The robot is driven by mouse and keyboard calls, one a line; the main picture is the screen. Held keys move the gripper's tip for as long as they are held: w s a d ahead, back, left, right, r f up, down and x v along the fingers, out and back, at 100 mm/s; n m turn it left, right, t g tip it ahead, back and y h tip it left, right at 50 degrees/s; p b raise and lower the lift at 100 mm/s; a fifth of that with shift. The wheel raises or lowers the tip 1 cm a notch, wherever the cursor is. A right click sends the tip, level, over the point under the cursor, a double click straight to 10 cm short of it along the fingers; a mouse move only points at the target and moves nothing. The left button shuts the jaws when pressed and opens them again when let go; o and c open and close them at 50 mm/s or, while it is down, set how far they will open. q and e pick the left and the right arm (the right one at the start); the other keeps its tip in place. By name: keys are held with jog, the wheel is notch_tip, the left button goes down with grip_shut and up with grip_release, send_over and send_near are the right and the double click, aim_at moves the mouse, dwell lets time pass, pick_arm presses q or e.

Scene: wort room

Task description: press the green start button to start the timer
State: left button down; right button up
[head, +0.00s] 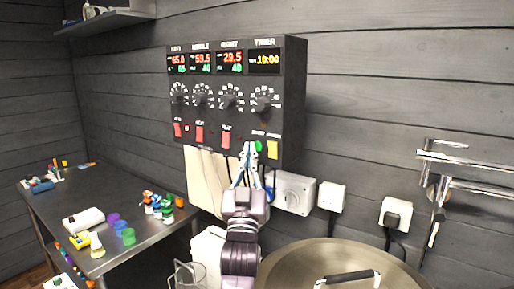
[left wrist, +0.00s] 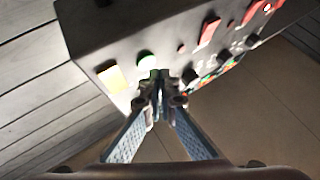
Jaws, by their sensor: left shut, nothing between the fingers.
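The green start button (head: 259,146) is on the lower right of the black control panel (head: 290,95), left of a yellow button (head: 273,149). The timer display (head: 264,61) above it shows yellow digits that look like 10:00. My left gripper (head: 247,152) is shut and empty, its fingertips at the panel's lower front, just left of the green button. In the left wrist view, the green button (left wrist: 147,58) shows just beyond the closed fingertips (left wrist: 160,79). I cannot tell whether they touch it. My right gripper is not in view.
Red switches (head: 199,136) and dials (head: 230,98) sit on the panel left of the gripper. A large round metal lid (head: 300,265) is below. A steel table (head: 60,215) with bottles and small items stands at left. A metal tap (head: 440,185) is at right.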

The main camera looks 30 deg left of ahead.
pick_arm(q)
jog(key=shift+w, duration=0.2)
jog(key=shift+w, duration=0.25)
jog(key=shift+w+d, duration=0.1)
jog(key=shift+w, duration=0.25)
dwell(0.6)
jog(key=shift+s, duration=0.8)
jog(key=shift+s, duration=0.1)
jog(key=s, duration=0.1)
jog(key=s+p, duration=0.1)
jog(key=s, duration=0.2)
jog(key=shift+s+a, duration=0.25)
jog(key=shift+s, duration=0.15)
